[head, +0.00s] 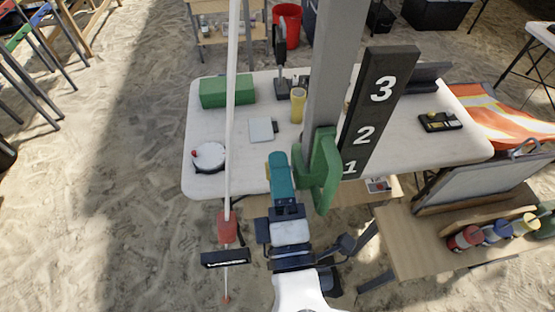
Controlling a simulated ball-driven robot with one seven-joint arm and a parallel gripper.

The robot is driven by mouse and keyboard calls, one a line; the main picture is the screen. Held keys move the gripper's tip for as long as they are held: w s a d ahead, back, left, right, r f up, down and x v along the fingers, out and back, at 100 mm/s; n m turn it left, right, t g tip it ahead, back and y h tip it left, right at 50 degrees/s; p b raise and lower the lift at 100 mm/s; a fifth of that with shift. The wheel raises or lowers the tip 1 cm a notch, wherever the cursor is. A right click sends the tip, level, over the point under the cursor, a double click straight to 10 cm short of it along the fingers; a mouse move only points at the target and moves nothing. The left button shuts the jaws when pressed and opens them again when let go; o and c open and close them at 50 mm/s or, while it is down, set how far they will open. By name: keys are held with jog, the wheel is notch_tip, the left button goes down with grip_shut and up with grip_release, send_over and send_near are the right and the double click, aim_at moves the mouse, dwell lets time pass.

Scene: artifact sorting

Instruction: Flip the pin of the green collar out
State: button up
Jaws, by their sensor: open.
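The green collar (320,170) sits on the tall grey post, near the middle of the head view. Its thick green body shows on the right side of the post, and a narrower part shows on the left. I cannot make out its pin. My arm comes up from the bottom, and my gripper (279,160) is at its teal end, just left of the collar. Some space seems to show between them, but I cannot tell the depth. The gripper is open, its fingertips are hard to make out, and I see nothing held.
A white table (455,145) stands behind, bearing a green box (228,91), a yellow cylinder (298,104) and a round white case (209,157). A numbered black board (378,100) stands right of the post. A thin pole (230,130) rises left of my arm. A wooden bench (420,262) is at right.

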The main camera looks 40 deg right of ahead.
jog(key=shift+w+d+r, duration=0.15)
jog(key=shift+w+d, duration=0.25)
jog(key=shift+w, duration=0.15)
jog(key=shift+c, duration=0.4)
grip_shut()
